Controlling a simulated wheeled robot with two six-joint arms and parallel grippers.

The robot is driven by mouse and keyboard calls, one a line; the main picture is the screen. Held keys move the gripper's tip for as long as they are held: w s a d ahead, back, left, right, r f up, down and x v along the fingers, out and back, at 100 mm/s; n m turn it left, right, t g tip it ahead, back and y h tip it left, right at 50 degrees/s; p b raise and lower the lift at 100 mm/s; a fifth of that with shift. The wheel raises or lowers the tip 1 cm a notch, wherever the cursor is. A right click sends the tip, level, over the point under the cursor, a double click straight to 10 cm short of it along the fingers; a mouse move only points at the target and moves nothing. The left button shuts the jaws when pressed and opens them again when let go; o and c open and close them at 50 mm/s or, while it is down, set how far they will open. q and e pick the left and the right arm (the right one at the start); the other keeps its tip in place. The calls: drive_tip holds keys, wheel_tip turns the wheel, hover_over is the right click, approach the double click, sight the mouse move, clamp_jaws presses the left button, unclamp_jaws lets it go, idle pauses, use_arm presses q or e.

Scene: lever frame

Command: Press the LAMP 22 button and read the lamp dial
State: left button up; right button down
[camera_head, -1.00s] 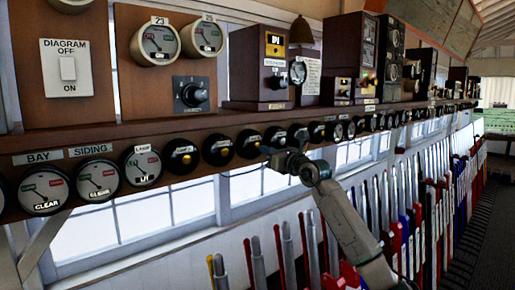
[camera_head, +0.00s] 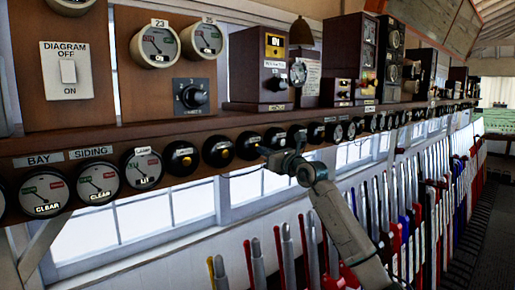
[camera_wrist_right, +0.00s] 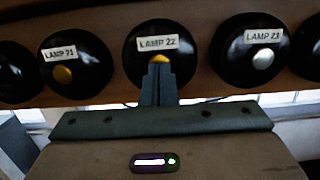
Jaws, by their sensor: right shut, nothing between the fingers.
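The LAMP 22 button (camera_wrist_right: 184,58) is a round black housing with a yellow centre, in the middle of the right wrist view. In the head view it appears to be the black housing (camera_head: 246,142) just left of my right gripper (camera_head: 266,153). In the wrist view my right gripper (camera_wrist_right: 158,72) is shut and empty, its tips at the lower edge of the yellow centre, which they partly cover. I cannot tell whether they touch it. The lamp dial (camera_head: 143,168) is a round white-faced gauge at left; its small wording seems to read "LIT". My left gripper is out of view.
The LAMP 21 button (camera_wrist_right: 75,62) and silver-centred LAMP 23 button (camera_wrist_right: 250,51) flank it closely. The shelf (camera_head: 130,137) with instrument boxes runs above. Several coloured levers (camera_head: 405,220) stand below at right.

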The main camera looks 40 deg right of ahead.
drive_tip(key=shift+s+b, duration=0.35)
drive_tip(key=shift+s, duration=0.05)
idle(0.4)
drive_tip(key=s+b, duration=0.4)
drive_tip(key=s, duration=0.1)
drive_tip(key=shift+d, duration=0.2)
drive_tip(key=shift+b, duration=0.35)
